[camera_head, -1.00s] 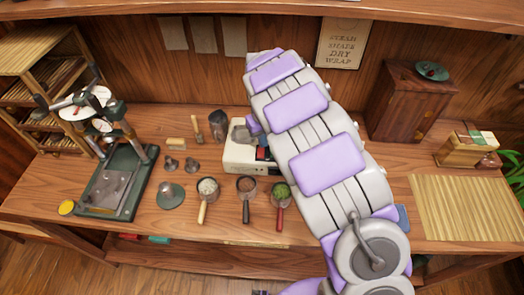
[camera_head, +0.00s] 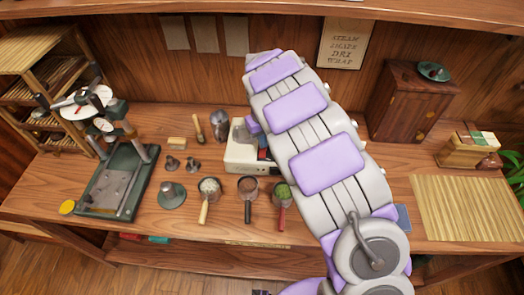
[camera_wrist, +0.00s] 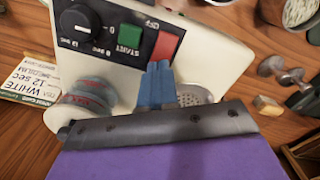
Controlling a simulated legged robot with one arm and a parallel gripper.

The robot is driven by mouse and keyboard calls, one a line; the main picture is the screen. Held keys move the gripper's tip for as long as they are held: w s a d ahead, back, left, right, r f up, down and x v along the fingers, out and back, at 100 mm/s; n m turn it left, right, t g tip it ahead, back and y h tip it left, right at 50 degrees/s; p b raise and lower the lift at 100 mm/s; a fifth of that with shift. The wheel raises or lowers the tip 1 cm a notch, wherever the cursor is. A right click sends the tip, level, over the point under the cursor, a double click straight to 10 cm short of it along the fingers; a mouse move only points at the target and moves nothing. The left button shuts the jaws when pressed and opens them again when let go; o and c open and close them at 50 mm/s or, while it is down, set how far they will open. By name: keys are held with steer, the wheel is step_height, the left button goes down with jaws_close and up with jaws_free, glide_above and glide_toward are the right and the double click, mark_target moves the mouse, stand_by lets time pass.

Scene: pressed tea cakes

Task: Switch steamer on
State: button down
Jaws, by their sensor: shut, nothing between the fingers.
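The steamer (camera_head: 239,158) is a cream box at the back middle of the table, partly hidden behind my arm in the head view. In the wrist view its black panel carries a dial (camera_wrist: 80,22), a green START button (camera_wrist: 131,36) and a red OFF button (camera_wrist: 166,47). My gripper (camera_wrist: 159,68) is shut and empty. Its blue fingertips appear just below the green and red buttons in the wrist view, nearer the red one. I cannot tell whether they touch the panel. A perforated metal plate (camera_wrist: 196,97) shows behind the fingers.
Three handled cups, including one with green contents (camera_head: 281,193), stand in front of the steamer. A green press (camera_head: 118,180) is at left and a wooden cabinet (camera_head: 410,100) at back right. A WHITE TEA card (camera_wrist: 32,80) lies beside the steamer. A bamboo mat (camera_head: 470,208) covers the right end.

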steer(key=shift+a+f, duration=0.15)
steer(key=shift+d+f, duration=0.2)
steer(key=shift+f, duration=0.05)
steer(key=shift+f, duration=0.4)
stand_by(0.4)
steer(key=shift+r, duration=0.1)
steer(key=shift+r+p, duration=1.3)
steer(key=shift+r, duration=2.1)
